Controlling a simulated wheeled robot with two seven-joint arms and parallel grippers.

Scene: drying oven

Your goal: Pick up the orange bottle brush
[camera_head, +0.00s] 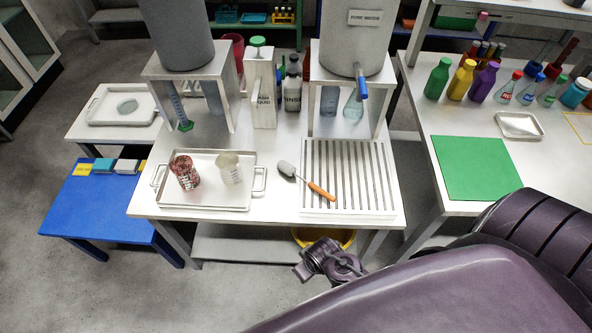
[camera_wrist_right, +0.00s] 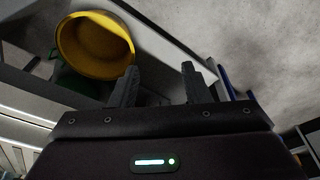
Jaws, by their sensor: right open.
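The orange bottle brush lies on the white table (camera_head: 270,207), its orange handle (camera_head: 320,190) resting on the slatted drying rack (camera_head: 350,170) and its grey head (camera_head: 287,168) pointing left toward the tray. My right arm comes in from the lower right of the head view. My right gripper (camera_wrist_right: 158,85) is open and empty in the wrist view, with its two dark fingers apart. It is in front of the table's near edge and away from the brush, which is not visible in the wrist view. My left gripper is not in view.
A white tray (camera_head: 205,206) with two beakers stands left of the brush. Two grey tanks on stands are behind. A yellow bucket (camera_wrist_right: 97,45) is below the table. A second table at right holds a green mat (camera_head: 475,168) and several bottles.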

